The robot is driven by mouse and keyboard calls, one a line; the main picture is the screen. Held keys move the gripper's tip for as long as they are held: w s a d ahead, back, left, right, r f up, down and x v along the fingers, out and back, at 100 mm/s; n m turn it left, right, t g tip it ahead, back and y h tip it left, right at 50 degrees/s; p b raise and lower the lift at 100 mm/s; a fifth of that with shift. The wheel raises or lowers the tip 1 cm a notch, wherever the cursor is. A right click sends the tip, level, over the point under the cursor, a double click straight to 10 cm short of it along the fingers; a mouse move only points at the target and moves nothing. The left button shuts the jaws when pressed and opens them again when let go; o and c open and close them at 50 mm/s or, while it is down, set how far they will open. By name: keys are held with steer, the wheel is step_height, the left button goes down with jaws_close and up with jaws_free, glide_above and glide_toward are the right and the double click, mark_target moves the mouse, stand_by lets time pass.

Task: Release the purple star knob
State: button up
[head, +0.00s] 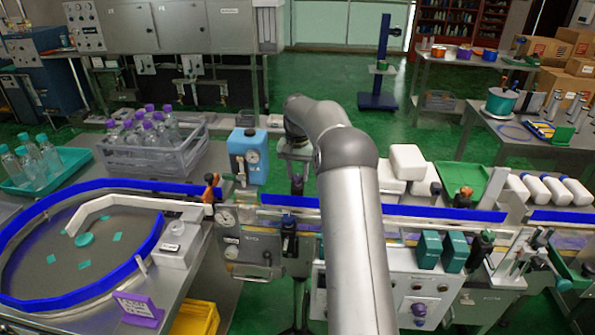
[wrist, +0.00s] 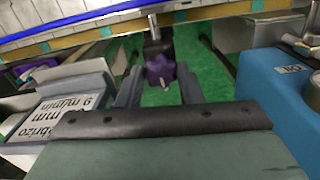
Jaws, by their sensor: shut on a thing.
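The purple star knob (wrist: 160,70) shows in the wrist view at the upper middle, on a dark stem below a rail. My gripper (wrist: 158,88) has one finger on each side of the knob and is shut on it. Part of the knob's sides is hidden by the fingers. In the head view my arm reaches away to the machine behind the conveyor rail, and I cannot make out this knob there.
A printed sign (wrist: 68,105) is close on the left. The blue-edged conveyor rail (head: 440,212) runs across, with a crate of bottles (head: 155,155) to the left.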

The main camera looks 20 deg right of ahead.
steer(key=n+p, duration=0.2)
steer(key=n, duration=0.2)
steer(key=shift+r, duration=0.15)
steer(key=n+p, duration=0.1)
steer(key=n, duration=0.4)
steer(key=n+p, duration=0.1)
steer(key=n, duration=0.2)
steer(key=shift+n, duration=0.3)
steer(key=n+p, duration=0.1)
steer(key=n, duration=0.3)
steer(key=shift+n, duration=0.3)
steer(key=n, duration=0.4)
steer(key=shift+p, duration=0.4)
steer(key=n+p, duration=0.1)
steer(key=n, duration=0.8)
steer(key=shift+p, duration=0.4)
steer(key=shift+n+p, duration=0.4)
steer(key=shift+n, duration=1.7)
